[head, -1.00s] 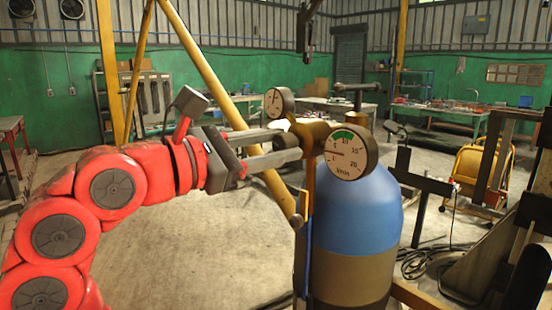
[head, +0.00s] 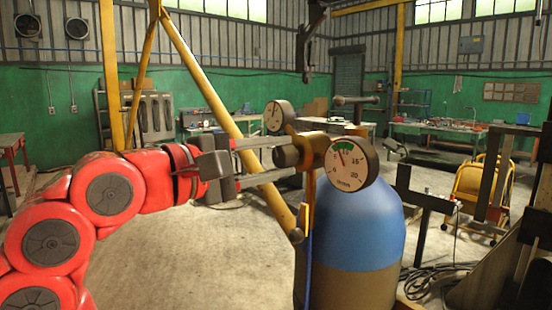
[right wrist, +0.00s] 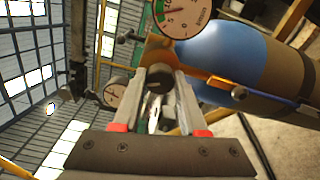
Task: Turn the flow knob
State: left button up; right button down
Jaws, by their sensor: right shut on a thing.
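The flow knob (head: 286,157) is a dark round knob on the left side of a brass regulator (head: 313,146), on top of a blue-shouldered gas cylinder (head: 357,225). My right gripper (head: 292,155), on the red arm, has a finger on either side of the knob and is shut on it. The right wrist view also shows the knob (right wrist: 158,80) between the fingertips. The flow gauge (head: 351,164) faces me, with its needle near the green band around 10. A second gauge (head: 278,116) sits behind. My left gripper is not in view.
A yellow sloping pole (head: 215,90) stands behind my right gripper. A blue hose (head: 309,240) hangs along the cylinder. A dark hook-like part (head: 305,50) hangs above the regulator. A yellow cart (head: 480,180) and black cables lie right. The floor at left is open.

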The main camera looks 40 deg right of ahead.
jog(key=shift+m, duration=0.5)
jog(key=shift+c, duration=2.2)
grip_release()
jog(key=s+a, duration=0.1)
jog(key=a, duration=1.6)
jog(key=shift+a+r+b, duration=0.2)
jog(key=shift+b, duration=0.15)
jog(key=shift+s, duration=0.15)
